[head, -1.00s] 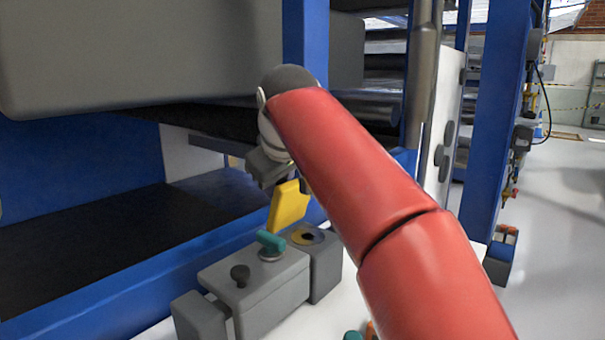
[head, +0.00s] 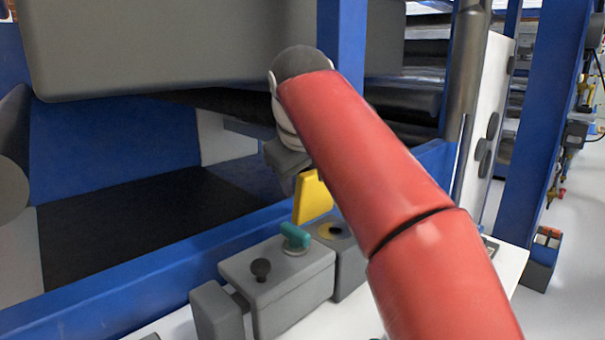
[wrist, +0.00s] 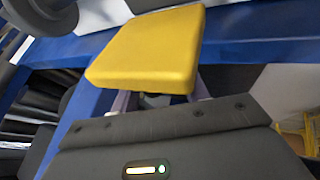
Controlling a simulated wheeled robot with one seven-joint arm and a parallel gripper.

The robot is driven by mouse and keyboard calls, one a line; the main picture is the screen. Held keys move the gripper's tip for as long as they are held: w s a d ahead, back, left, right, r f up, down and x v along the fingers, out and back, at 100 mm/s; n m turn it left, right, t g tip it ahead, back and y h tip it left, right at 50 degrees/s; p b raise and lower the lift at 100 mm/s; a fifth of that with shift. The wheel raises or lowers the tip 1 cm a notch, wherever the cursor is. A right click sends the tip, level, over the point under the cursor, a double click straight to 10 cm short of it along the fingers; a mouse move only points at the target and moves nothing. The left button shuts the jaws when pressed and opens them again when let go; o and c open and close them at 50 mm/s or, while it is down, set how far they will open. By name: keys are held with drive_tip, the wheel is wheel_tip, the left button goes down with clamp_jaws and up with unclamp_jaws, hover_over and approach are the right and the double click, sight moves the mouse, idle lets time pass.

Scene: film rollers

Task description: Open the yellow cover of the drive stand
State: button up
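The yellow cover (head: 313,198) stands raised and nearly upright at the back of the grey drive stand (head: 350,262). A yellow disc with a dark centre (head: 333,231) is exposed on top of the stand in front of it. In the wrist view the cover (wrist: 150,52) is large and lies across the front of my gripper (wrist: 160,100). The gripper's two fingers show apart below the cover's edge, with their tips hidden behind it. Whether they touch it I cannot tell. In the head view my red arm hides most of the gripper.
A grey box with a teal handle (head: 295,236) and a black knob (head: 261,268) adjoins the stand. A blue beam (head: 160,280) runs behind. A large grey housing (head: 180,45) hangs above. Blue posts (head: 550,130) stand right, with open floor beyond.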

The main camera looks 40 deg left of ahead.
drive_tip(key=shift+s+d+r, duration=0.1)
drive_tip(key=shift+d+r, duration=0.05)
drive_tip(key=shift+r, duration=0.35)
drive_tip(key=v, duration=0.3)
drive_tip(key=shift+s+d+r, duration=0.15)
drive_tip(key=shift+s+r, duration=0.05)
drive_tip(key=shift+r, duration=0.1)
drive_tip(key=s+d+b, duration=0.5)
drive_tip(key=s+d, duration=0.2)
drive_tip(key=s, duration=0.2)
drive_tip(key=shift+s+d+b, duration=0.3)
drive_tip(key=shift+d, duration=0.05)
drive_tip(key=shift+r, duration=0.1)
